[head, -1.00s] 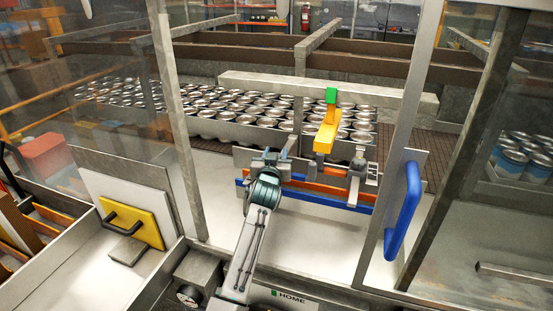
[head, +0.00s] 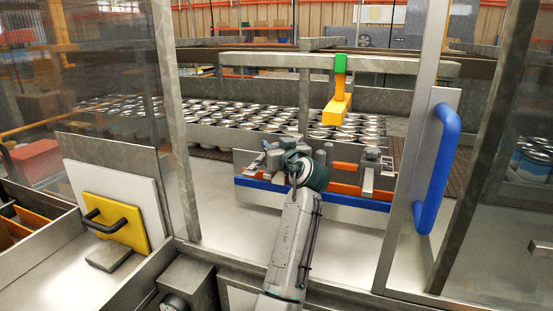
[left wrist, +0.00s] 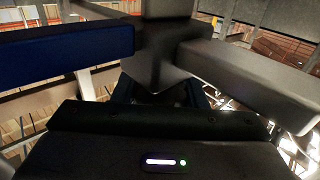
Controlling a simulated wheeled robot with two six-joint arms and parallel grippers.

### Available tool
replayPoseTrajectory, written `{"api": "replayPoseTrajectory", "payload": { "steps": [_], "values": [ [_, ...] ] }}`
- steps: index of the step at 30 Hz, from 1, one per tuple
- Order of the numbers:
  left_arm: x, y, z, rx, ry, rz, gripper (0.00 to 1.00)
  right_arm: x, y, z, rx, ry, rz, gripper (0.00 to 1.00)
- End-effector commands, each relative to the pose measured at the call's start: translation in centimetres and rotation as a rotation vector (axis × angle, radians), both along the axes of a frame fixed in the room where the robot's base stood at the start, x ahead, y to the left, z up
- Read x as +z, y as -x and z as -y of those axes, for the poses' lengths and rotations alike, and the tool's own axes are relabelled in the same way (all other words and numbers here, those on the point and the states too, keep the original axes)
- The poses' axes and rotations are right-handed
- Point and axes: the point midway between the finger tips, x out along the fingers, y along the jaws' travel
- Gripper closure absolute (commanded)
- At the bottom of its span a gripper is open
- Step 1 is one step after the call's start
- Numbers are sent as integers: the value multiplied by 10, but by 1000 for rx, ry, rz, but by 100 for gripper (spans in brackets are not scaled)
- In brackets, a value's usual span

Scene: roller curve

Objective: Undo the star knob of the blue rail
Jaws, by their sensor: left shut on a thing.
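The blue rail (head: 262,184) runs across the front of the can conveyor, with an orange rail (head: 345,189) behind it. A grey star knob (head: 271,158) sits at the left part of the rails, partly hidden by my left gripper (head: 290,159). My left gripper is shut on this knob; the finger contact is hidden. In the left wrist view, the knob's dark hub (left wrist: 165,55) stands right before the gripper, with a blue arm (left wrist: 65,55) to the left and a grey arm (left wrist: 255,75) to the right. My right gripper is in neither view.
A second grey clamp (head: 372,160) stands on the rails at the right. A yellow block with a green top (head: 337,108) hangs above. A door with a blue handle (head: 437,165) stands to the right, and a metal post (head: 176,140) to the left. Many cans (head: 245,118) lie behind.

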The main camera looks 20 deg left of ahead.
Motion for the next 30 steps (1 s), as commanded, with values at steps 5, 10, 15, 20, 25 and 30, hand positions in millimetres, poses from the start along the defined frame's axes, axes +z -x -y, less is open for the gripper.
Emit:
{"api": "replayPoseTrajectory", "payload": {
  "steps": [5, 10, 15, 20, 25, 30],
  "values": [
    [-9, 0, 0, 43, 3, -12, 85, -13, -4, 0, 0, 0, 0, 100],
    [-7, 0, 0, 60, 3, -12, 84, -15, -6, -1, 0, 0, 4, 100],
    [-7, 1, 0, 64, 4, -12, 84, -15, -5, -1, 0, 0, 2, 100],
    [-7, 1, 0, 64, 3, -13, 84, -16, -3, -1, 0, 0, -1, 100],
    [-6, 0, -1, 63, 3, -12, 42, -16, -1, -1, 0, 0, -3, 100],
    [-4, 1, -1, 63, 2, -7, 40, -16, -1, 0, 0, 0, -4, 100]
  ]
}}
